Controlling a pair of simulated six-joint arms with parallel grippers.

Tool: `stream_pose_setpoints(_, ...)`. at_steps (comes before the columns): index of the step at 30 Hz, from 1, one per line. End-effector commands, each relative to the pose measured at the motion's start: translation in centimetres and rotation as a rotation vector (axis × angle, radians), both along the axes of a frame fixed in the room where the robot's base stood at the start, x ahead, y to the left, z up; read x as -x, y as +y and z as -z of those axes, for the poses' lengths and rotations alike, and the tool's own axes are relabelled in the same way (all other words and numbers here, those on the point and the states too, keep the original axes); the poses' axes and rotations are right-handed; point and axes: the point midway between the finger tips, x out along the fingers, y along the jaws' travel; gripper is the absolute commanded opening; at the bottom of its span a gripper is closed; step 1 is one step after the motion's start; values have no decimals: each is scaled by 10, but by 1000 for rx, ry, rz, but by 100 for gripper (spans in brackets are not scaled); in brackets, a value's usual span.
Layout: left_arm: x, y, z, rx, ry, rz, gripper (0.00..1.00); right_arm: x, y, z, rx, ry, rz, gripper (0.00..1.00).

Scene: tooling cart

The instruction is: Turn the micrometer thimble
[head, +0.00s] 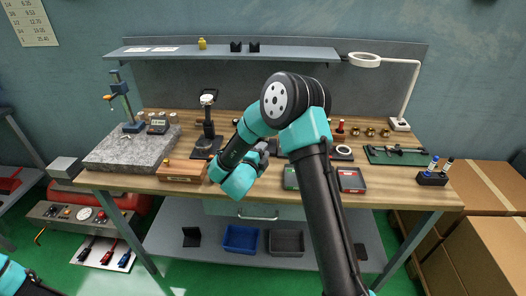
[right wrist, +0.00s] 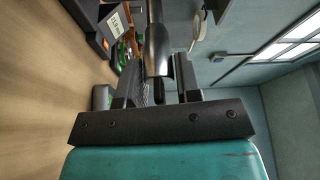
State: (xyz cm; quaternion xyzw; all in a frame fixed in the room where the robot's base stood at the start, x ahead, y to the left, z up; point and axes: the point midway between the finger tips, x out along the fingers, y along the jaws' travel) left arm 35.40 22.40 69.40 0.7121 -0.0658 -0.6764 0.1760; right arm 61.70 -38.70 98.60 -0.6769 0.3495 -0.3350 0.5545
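A smooth grey metal cylinder with a narrower stem, which looks like the micrometer thimble (right wrist: 157,50), shows in the right wrist view. My right gripper (right wrist: 158,85) has one finger on each side of it, with a gap visible between the fingers. The cylinder overlaps the space between the fingers; I cannot tell whether either finger touches it. In the head view my right gripper (head: 264,149) is over the middle of the bench, largely hidden by my own arm. The micrometer is not clearly visible there. Only part of my left arm shows at the lower left.
The wooden bench (head: 440,192) carries a granite plate (head: 125,150) at left and a dial gauge stand (head: 208,125) left of my right wrist. A wooden box (head: 180,172) stands at the front. Red and green trays (head: 351,180) and a green mat (head: 395,155) lie right.

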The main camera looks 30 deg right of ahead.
Motion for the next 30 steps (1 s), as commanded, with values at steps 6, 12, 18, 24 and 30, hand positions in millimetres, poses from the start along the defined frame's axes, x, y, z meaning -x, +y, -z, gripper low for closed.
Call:
stream_pose_setpoints(6, 0, 0, 0, 0, 0, 0, 32, -2, -3, 0, 1, -1, 0, 32)
stream_pose_setpoints(12, 0, 0, 0, 0, 0, 0, 32, -2, -3, 0, 1, -1, 0, 24)
stream_pose_setpoints(18, 0, 0, 0, 0, 0, 0, 32, -2, -3, 0, 1, -1, 0, 5)
stream_pose_setpoints(24, 0, 0, 0, 0, 0, 0, 32, -2, -3, 0, -3, -3, 0, 3)
stream_pose_setpoints(30, 0, 0, 0, 0, 0, 0, 32, -1, -3, 0, -35, -26, 0, 3)
